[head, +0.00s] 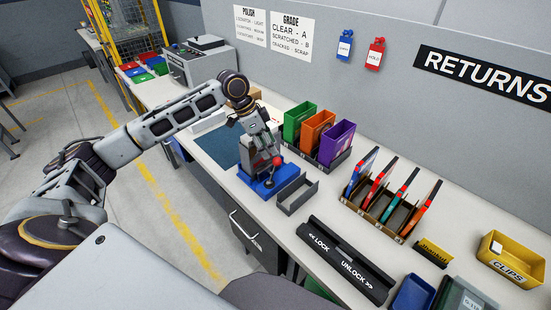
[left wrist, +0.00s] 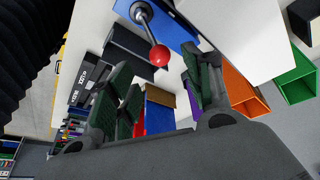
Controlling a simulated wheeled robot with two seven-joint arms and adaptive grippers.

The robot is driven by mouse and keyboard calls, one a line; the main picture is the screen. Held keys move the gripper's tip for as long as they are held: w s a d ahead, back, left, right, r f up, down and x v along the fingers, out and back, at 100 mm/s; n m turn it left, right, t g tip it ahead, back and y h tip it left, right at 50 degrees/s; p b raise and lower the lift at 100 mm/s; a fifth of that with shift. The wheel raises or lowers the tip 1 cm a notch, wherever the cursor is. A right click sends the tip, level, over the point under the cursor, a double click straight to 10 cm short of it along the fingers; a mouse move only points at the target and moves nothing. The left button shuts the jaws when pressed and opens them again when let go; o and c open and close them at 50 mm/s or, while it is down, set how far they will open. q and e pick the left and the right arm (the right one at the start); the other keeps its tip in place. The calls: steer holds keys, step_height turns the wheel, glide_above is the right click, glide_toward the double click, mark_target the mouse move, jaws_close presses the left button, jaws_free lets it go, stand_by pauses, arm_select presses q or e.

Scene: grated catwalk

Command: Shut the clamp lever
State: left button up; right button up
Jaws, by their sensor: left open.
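The clamp lever is a short metal rod with a red ball knob (head: 277,161), on a blue clamp base (head: 247,182) on the workbench. In the left wrist view the red knob (left wrist: 159,54) hangs from a round metal pivot on the blue base (left wrist: 177,30). My left gripper (head: 266,149) is at the clamp, partly hiding it. In the left wrist view its fingers (left wrist: 157,66) are spread, and the knob appears between or just beyond the tips; contact cannot be told. My right gripper is not in view.
A grey tray (head: 297,193) stands right of the clamp. A black LOCK/UNLOCK sign (head: 345,262) lies nearer. Green, orange (head: 318,132) and purple bins stand behind. A slotted rack (head: 385,212) and yellow CLIPS bin (head: 511,260) are farther right.

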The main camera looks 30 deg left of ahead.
mark_target(276, 158)
arm_select(q)
steer(key=shift+x, duration=3.45)
steer(key=shift+c, duration=0.3)
steer(key=c, duration=1)
